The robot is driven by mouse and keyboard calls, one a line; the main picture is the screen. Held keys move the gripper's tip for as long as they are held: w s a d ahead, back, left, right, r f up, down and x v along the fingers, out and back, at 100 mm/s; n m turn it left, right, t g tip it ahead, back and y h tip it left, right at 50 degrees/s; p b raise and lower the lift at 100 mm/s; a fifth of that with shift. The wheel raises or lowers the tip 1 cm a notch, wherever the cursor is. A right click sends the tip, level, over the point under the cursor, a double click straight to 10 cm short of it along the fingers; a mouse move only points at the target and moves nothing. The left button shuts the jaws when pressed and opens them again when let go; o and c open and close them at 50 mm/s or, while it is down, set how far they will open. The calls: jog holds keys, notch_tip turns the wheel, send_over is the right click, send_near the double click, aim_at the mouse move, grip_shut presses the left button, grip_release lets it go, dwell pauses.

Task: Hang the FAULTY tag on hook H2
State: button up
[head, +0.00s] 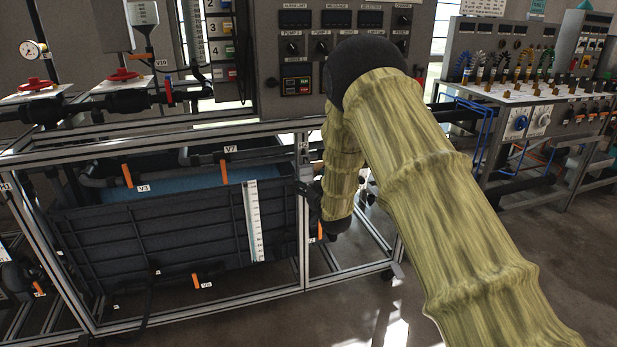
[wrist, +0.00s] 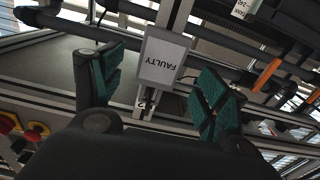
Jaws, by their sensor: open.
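The FAULTY tag (wrist: 170,52), a pale plate with dark lettering, is in the middle of the wrist view, in front of a metal post. A small label (wrist: 147,103) with a partly readable "2" is on the post just beside the tag. My gripper (wrist: 160,70) is open, with one teal-padded finger on each side of the tag and visible gaps between. Hook H2 itself is not distinguishable, so I cannot tell whether the tag hangs on it. In the head view, my arm covers much of the gripper, and the tag does not show.
The metal frame (head: 303,215) surrounds a dark ribbed tank (head: 170,240) with pipes and orange valve handles. A control panel (head: 345,20) stands above it. A bench with cables (head: 530,95) is at the right. Bare floor (head: 450,270) shows around my arm.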

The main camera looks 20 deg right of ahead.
jog(key=shift+s+p, duration=0.4)
jog(key=shift+s, duration=1.8)
jog(key=shift+s+d, duration=0.1)
jog(key=s, duration=1.1)
jog(key=shift+s+d, duration=0.2)
jog(key=shift+s, duration=0.2)
